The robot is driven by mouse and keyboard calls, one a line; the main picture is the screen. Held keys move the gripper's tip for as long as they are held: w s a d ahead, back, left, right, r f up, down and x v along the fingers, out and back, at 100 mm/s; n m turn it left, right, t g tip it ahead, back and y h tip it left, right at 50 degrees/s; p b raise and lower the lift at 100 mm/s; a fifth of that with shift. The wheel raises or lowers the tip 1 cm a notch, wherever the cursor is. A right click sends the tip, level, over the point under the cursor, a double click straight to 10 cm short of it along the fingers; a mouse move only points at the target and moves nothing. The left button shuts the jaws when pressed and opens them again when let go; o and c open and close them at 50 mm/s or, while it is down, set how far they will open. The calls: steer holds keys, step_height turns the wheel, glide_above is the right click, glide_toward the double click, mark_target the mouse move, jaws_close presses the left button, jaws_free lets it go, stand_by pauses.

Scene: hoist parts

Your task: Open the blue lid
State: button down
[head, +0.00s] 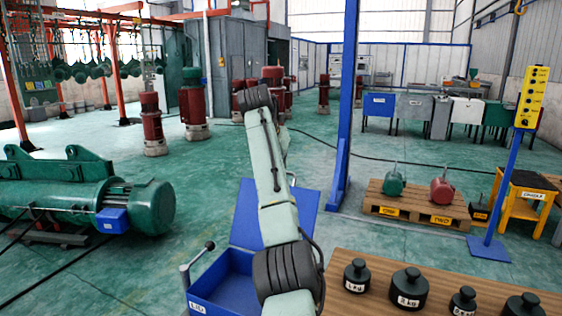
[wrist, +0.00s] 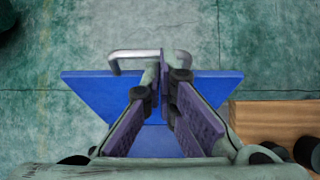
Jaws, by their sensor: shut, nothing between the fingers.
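The blue lid (head: 248,217) shows in the head view behind my arm, raised and leaning back from the open blue box (head: 222,289), which bears a white label. In the head view the gripper is hidden.
A grey lever with a black knob (head: 209,246) stands at the box's left side. A wooden table with black weights (head: 408,287) is at the right. A blue post (head: 346,105) rises behind, and a green hoist (head: 75,195) lies at the left. Green floor is clear between.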

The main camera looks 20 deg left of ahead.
stand_by(0.5)
steer(key=v, duration=1.2)
